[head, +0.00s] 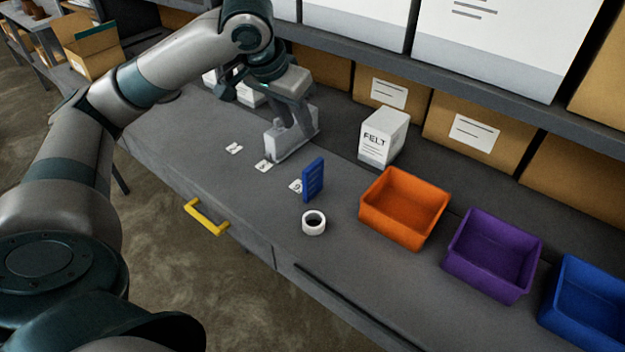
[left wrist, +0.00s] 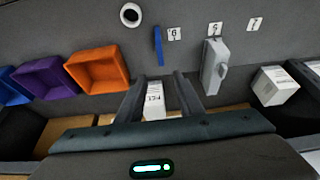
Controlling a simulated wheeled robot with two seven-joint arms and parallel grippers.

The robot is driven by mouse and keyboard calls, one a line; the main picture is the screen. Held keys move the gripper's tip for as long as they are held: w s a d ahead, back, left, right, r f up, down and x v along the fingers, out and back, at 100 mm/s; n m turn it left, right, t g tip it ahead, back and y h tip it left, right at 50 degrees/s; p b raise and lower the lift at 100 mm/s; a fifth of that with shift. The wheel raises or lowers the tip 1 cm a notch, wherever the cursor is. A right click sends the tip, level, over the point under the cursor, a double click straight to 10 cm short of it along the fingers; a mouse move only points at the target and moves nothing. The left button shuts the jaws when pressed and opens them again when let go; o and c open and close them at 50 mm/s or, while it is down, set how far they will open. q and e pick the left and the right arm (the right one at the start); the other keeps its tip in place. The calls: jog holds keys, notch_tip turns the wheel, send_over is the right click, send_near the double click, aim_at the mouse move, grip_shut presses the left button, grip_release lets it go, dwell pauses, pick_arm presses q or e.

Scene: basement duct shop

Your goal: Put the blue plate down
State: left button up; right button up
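The blue plate (head: 313,180) stands upright on the grey bench, beside a small numbered card (head: 296,186). It also shows in the left wrist view as a thin blue upright piece (left wrist: 158,46), beyond my fingertips and apart from them. My left gripper (head: 296,108) is over the back part of the bench, behind and left of the plate in the head view. In the left wrist view its two fingers (left wrist: 160,80) are spread with nothing held between them; a white FELT box (left wrist: 154,100) shows in the gap. My right gripper is in neither view.
A light grey block (head: 287,140) stands close by my left gripper. A white tape roll (head: 314,223) lies in front of the plate. Orange (head: 405,208), purple (head: 492,255) and blue (head: 588,306) bins stand to the right. A shelf (head: 480,75) overhangs the back.

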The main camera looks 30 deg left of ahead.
pick_arm(q)
jog(key=shift+w+d+f, duration=0.1)
jog(key=shift+w, duration=0.1)
jog(key=shift+f, duration=0.1)
jog(key=p, duration=0.3)
send_near(316, 163)
jog(key=x, duration=0.5)
jog(key=shift+w+f, duration=0.1)
